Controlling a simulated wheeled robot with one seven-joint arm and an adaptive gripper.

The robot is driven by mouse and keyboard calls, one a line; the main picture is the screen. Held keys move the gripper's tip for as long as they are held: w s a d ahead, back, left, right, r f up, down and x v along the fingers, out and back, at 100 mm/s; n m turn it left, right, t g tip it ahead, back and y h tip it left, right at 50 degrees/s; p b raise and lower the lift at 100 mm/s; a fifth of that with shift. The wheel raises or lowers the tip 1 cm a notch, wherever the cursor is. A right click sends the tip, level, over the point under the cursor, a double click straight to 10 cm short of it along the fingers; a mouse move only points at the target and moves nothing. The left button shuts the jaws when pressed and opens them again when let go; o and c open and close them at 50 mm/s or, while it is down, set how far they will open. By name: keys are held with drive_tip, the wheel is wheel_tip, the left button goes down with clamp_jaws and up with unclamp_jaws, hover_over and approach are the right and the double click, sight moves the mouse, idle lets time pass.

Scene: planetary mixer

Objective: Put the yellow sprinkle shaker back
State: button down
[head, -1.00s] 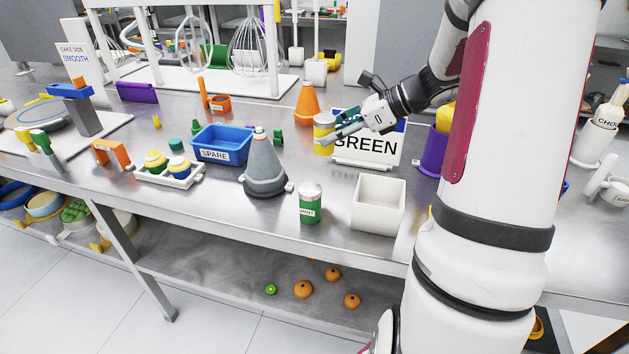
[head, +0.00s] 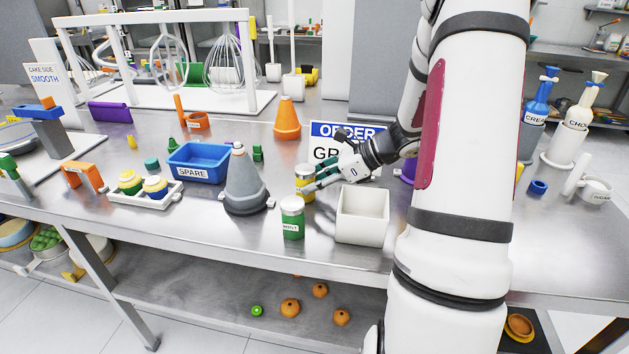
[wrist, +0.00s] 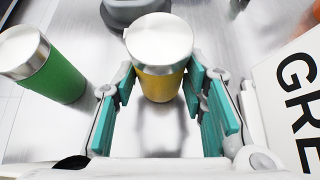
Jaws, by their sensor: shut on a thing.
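The yellow sprinkle shaker (head: 305,172) with its pale metal lid is upright between my fingers, just behind the green shaker (head: 292,221) in the head view. My gripper (head: 307,187) is shut on it. In the wrist view the yellow shaker (wrist: 160,84) sits between the teal finger pads, and the green shaker (wrist: 50,72) stands to its left, apart from it. I cannot tell whether the yellow shaker's base touches the table.
A white open box (head: 362,222) stands right of the green shaker. A grey cone (head: 245,185) is to the left. The order sign (head: 325,141) stands behind my gripper. A blue SPARE bin (head: 197,168) and an orange cone (head: 287,120) are farther back.

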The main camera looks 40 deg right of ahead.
drive_tip(key=shift+f, duration=0.1)
drive_tip(key=c, duration=1)
unclamp_jaws()
